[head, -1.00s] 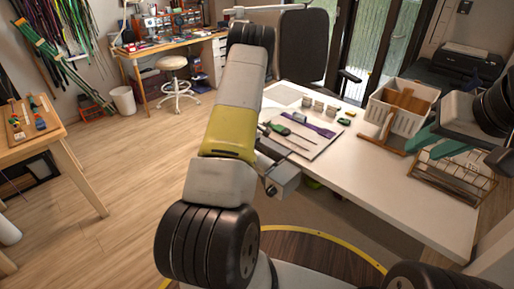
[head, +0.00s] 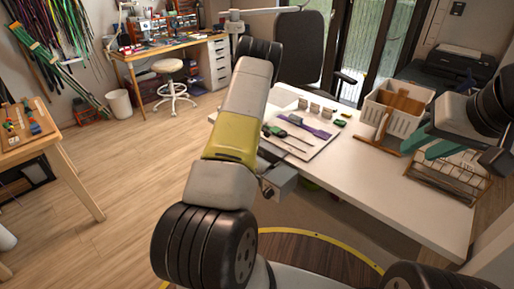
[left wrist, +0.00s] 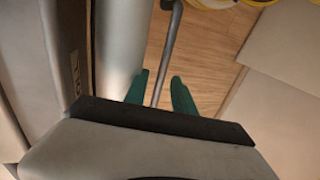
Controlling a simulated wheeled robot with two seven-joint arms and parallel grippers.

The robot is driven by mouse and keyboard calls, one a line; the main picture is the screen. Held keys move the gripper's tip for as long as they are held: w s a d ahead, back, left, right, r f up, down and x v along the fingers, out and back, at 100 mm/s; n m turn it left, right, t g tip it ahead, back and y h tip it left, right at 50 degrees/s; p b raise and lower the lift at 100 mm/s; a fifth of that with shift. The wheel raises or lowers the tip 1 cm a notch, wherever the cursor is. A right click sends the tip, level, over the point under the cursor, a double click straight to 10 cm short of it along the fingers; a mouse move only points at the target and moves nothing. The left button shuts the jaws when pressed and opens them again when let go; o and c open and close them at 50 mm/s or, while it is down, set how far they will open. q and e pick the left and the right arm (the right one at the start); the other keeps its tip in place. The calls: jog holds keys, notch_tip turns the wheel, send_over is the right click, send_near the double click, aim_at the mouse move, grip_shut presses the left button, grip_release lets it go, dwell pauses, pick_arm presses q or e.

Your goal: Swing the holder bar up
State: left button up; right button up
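In the left wrist view a thin grey metal bar (left wrist: 167,50), which may be the holder bar, runs between the two teal fingers of my left gripper (left wrist: 158,78). The fingers stand apart with gaps beside the bar; I cannot tell whether either touches it. In the head view my left arm hides that gripper. A pale thin rod (head: 268,10) on a post shows at the top, beyond my arm; I cannot tell whether it is the same bar. My right gripper (head: 415,151) is open and empty above the right side of the white table.
The white table (head: 350,170) carries a board with tools, a white crate (head: 392,112) and a wire rack (head: 450,178). A wooden table (head: 65,150) stands at the left. A stool (head: 172,82) and desk stand behind. The wooden floor between is clear.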

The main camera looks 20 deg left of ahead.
pick_arm(q)
jog(key=shift+w+r, duration=0.1)
jog(key=shift+v, duration=3.75)
